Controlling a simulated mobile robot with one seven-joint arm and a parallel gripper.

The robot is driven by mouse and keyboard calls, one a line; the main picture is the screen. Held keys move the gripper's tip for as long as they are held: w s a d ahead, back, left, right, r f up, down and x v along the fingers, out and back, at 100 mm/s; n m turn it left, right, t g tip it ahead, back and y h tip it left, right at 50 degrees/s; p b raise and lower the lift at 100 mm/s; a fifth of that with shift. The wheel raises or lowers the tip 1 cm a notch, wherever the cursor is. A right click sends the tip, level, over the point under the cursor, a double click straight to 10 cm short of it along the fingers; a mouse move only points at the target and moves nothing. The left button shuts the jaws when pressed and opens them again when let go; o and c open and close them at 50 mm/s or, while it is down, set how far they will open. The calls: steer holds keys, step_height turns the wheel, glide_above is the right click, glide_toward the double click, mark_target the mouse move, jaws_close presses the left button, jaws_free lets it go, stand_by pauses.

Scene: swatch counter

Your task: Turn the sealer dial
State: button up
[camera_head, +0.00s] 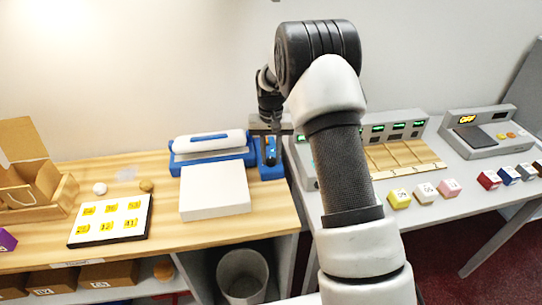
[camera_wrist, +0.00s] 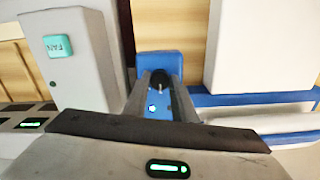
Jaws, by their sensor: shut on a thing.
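The blue sealer unit (camera_head: 272,171) stands on the wooden counter at its right end, partly covered by my gripper from above. In the wrist view its blue body (camera_wrist: 160,62) shows ahead between my fingers. The small black dial (camera_wrist: 159,77) stands up from it. My gripper (camera_wrist: 160,84) reaches down over the unit with one finger on each side of the dial and is shut on it. The fingers hide the dial's sides, and I cannot tell its setting. In the head view my gripper (camera_head: 271,136) is small and partly hidden by my arm.
A grey panel with green displays (camera_head: 398,127) stands close right. The wall is just behind.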

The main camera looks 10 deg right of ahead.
mark_target(271, 160)
steer(key=shift+m, duration=0.4)
steer(key=o, duration=1)
steer(key=shift+o, duration=0.2)
step_height(271, 160, up, 12)
steer(key=shift+r, duration=0.1)
